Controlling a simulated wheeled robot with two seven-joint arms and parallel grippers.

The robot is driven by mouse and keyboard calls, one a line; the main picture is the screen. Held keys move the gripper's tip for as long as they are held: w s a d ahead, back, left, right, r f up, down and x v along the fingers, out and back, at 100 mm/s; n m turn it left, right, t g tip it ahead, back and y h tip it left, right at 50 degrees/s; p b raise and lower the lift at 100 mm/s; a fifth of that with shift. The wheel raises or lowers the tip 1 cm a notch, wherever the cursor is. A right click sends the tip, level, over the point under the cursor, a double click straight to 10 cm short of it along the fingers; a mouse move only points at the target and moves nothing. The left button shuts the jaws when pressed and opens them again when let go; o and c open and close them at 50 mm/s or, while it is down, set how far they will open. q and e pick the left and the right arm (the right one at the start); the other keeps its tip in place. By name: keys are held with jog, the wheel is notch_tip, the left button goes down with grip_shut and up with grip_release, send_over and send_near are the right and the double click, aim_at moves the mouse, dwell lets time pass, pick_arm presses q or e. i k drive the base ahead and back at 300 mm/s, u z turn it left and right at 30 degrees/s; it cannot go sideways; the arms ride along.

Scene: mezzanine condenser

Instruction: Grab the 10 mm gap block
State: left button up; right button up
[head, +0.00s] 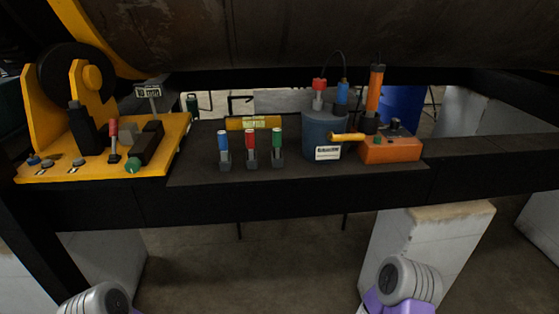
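Three upright pieces with grey bases stand in a row on the dark bench, with a blue top (223,142), a red top (251,141) and a green top (277,140). I see no size marks on them, so I cannot tell which one is the 10 mm gap block. Neither gripper shows in the head view. Only parts of my arms show at the bottom left and bottom right edges.
A dark bench (205,172) runs across the view. The yellow plate holds a yellow bracket with a black wheel (72,75) and several small parts. To the right are a labelled blue-grey container (318,128) and an orange box (390,150). A large dark cylinder hangs overhead.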

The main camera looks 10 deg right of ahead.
aim_at(277, 132)
jog(key=u, duration=1.8)
jog(key=i, duration=1.05)
jog(key=z, duration=1.4)
